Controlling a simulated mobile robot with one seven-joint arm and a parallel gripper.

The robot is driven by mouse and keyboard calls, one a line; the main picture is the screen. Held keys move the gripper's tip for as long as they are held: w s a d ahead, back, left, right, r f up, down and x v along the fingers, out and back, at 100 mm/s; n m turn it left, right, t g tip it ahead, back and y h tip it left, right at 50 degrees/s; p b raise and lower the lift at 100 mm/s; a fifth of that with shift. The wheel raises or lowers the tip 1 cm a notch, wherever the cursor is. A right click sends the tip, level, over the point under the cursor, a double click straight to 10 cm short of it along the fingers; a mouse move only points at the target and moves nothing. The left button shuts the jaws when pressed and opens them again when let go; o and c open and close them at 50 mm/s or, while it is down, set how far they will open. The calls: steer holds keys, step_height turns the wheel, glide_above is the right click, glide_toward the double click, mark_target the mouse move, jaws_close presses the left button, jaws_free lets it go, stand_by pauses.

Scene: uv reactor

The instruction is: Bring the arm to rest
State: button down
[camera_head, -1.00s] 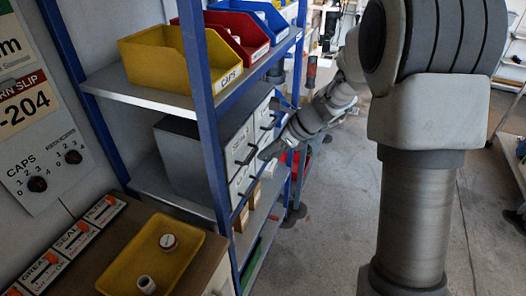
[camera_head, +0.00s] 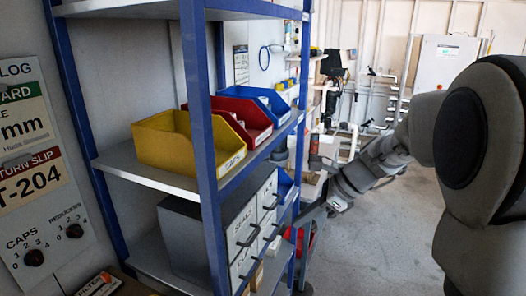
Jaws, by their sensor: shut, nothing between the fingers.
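My arm (camera_head: 385,155) reaches from its large grey shoulder at the right edge towards the shelf, bent and slanting down to the left. My gripper (camera_head: 308,216) is small in view, at the arm's far end. It is shut and empty. It is beside the right side of the blue-framed shelf, to the right of the grey drawer cabinet (camera_head: 187,240), and appears clear of the drawer handles. Its fingertips are hard to make out against the shelf's edge.
The shelf (camera_head: 120,168) holds a yellow bin (camera_head: 165,150), a red bin (camera_head: 262,139) and a blue bin (camera_head: 283,112). A panel with two knobs (camera_head: 34,257) is at the left. Free floor (camera_head: 390,250) lies right of the shelf. A white cabinet (camera_head: 443,68) stands behind.

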steer(key=s+d+r+n+t+h, duration=0.1)
steer(key=s+r+n+h, duration=0.1)
steer(key=s+n, duration=0.8)
steer(key=s+d+r+n+t+h, duration=0.1)
steer(key=s+r+n+h, duration=0.2)
steer(key=s+n, duration=0.8)
steer(key=shift+s+d+h, duration=0.25)
steer(key=shift+s+h, duration=0.55)
steer(key=shift+s, duration=0.1)
steer(key=shift+a+n, duration=0.2)
steer(key=shift+n, duration=0.1)
